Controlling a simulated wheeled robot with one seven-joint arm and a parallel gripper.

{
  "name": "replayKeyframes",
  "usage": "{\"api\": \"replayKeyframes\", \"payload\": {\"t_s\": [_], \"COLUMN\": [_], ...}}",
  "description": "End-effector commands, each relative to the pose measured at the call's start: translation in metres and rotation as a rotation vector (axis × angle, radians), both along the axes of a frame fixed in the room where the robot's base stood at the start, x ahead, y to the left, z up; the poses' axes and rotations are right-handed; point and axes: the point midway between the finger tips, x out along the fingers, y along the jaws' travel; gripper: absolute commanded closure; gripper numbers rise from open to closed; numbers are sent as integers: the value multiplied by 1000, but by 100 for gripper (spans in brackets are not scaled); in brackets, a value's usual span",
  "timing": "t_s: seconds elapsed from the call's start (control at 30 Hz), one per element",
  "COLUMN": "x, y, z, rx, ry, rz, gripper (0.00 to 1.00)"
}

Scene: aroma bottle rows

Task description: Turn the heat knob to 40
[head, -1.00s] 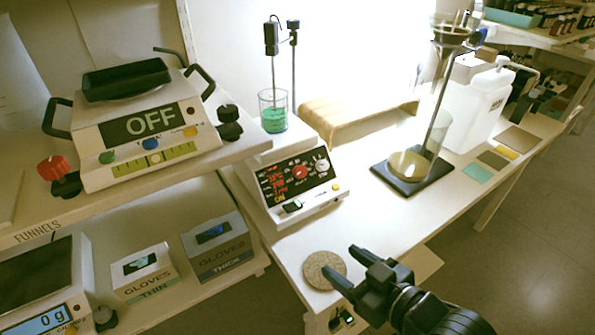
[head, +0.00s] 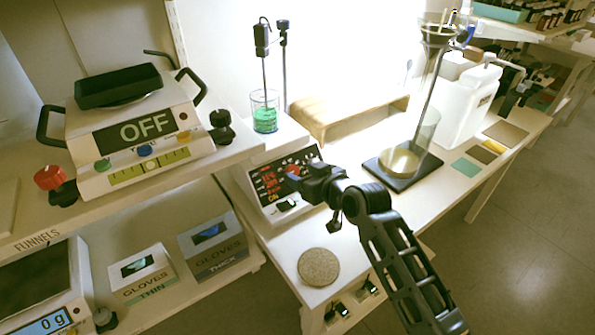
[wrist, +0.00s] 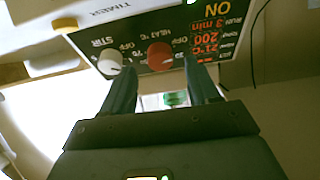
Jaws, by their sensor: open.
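The stirrer hotplate (head: 268,196) stands on the white bench, with its black front panel carrying red readouts. Its red heat knob (head: 293,169) is just visible beside my gripper (head: 301,181). In the wrist view the panel appears upside down, with the red heat knob (wrist: 159,55) marked HEAT °C and the white STIR knob (wrist: 110,62) to its left. My gripper (wrist: 161,76) is open, with one finger on each side of the red knob's line. Whether the fingers touch the knob cannot be told. The knob's exact setting is too small to read.
A beaker of green liquid (head: 265,118) stands on the hotplate under a stirring rod. A round cork mat (head: 318,267) lies in front.

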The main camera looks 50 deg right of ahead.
Motion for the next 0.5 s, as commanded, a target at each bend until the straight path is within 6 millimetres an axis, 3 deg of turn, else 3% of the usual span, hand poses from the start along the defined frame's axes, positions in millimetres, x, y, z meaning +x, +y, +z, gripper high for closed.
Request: {"api": "replayKeyframes", "payload": {"t_s": [0.2, 0.5], "x": [22, 26], "y": [-6, -7], "z": [-9, -11], "rx": [-1, -1], "ry": [-1, 0], "rz": [0, 1], "gripper": [40, 40]}}
